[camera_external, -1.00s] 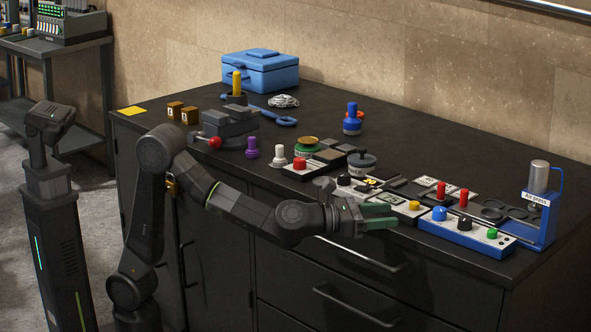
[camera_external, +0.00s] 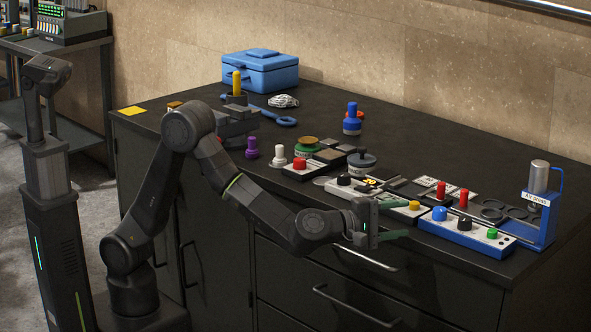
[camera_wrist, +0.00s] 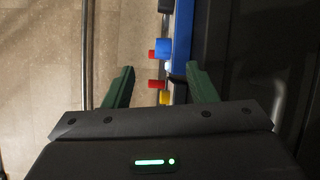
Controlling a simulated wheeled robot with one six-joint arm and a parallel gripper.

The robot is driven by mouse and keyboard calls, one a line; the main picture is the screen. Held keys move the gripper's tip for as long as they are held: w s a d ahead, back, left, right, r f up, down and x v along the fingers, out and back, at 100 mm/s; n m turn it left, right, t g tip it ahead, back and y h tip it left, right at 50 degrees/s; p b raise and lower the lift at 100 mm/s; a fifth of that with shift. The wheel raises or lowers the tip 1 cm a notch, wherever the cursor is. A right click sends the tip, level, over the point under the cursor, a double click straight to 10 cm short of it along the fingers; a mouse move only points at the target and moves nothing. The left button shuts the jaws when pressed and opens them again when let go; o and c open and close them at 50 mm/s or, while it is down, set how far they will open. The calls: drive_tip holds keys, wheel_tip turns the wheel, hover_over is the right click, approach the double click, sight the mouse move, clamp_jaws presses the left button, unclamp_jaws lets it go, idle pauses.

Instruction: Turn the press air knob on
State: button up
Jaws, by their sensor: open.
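The air press (camera_external: 539,215) is a blue stand with a metal cylinder and an "Air press" label at the counter's right end. A blue panel (camera_external: 455,235) extends left from it and carries a blue knob (camera_external: 439,213), a black knob (camera_external: 464,223) and a green knob (camera_external: 492,233). No readable label shows which one is the air knob. My gripper (camera_external: 405,219) is open and empty at the counter's front edge, left of the blue knob. In the wrist view, the blue knob (camera_wrist: 163,47) and blue panel (camera_wrist: 182,35) appear between and beyond my green fingers (camera_wrist: 160,72).
Red knobs (camera_external: 463,199) stand behind the blue panel. Drawer handles (camera_external: 357,254) stick out from the front below my gripper.

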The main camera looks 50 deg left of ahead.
sight(435, 213)
drive_tip(key=w+d+m+y+p, duration=0.1)
drive_tip(key=w+m+p, duration=0.2)
drive_tip(key=m+p, duration=0.2)
drive_tip(key=w+d+m+t+y+p, duration=0.1)
drive_tip(key=w+d+m+p, duration=0.1)
drive_tip(key=w+m+p, duration=0.2)
drive_tip(key=w+d+m+y+p, duration=0.1)
drive_tip(key=w+m+p, duration=0.2)
drive_tip(key=m, duration=0.6)
drive_tip(key=shift+w+d+t+p, duration=0.3)
drive_tip(key=shift+w+p, duration=0.1)
drive_tip(key=shift+p, duration=0.95)
drive_tip(key=shift+c, duration=0.2)
